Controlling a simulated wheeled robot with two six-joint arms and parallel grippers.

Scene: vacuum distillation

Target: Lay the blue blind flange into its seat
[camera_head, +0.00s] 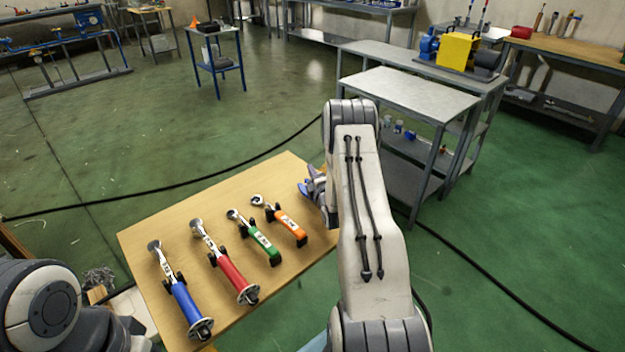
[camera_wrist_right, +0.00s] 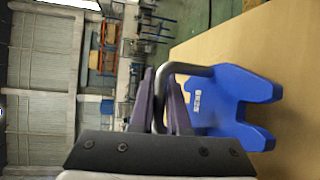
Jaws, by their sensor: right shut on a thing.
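The blue blind flange (camera_wrist_right: 225,103) is a flat, notched blue plate with a small white label and a bent grey metal handle. My right gripper (camera_wrist_right: 160,85) is shut on the handle, with the plate beside the wooden table top; whether they touch I cannot tell. In the head view my right gripper (camera_head: 315,187) is at the table's right edge, partly hidden behind my forearm. The flange is not clear there. I cannot make out its seat in either view. My left arm shows at the lower left of the head view, its gripper out of sight.
Tools with blue (camera_head: 186,303), red (camera_head: 233,278), green (camera_head: 262,247) and orange (camera_head: 291,227) handles lie in a row on the wooden table (camera_head: 150,236). A grey metal bench (camera_head: 418,92) stands behind my right arm. Black cables cross the green floor.

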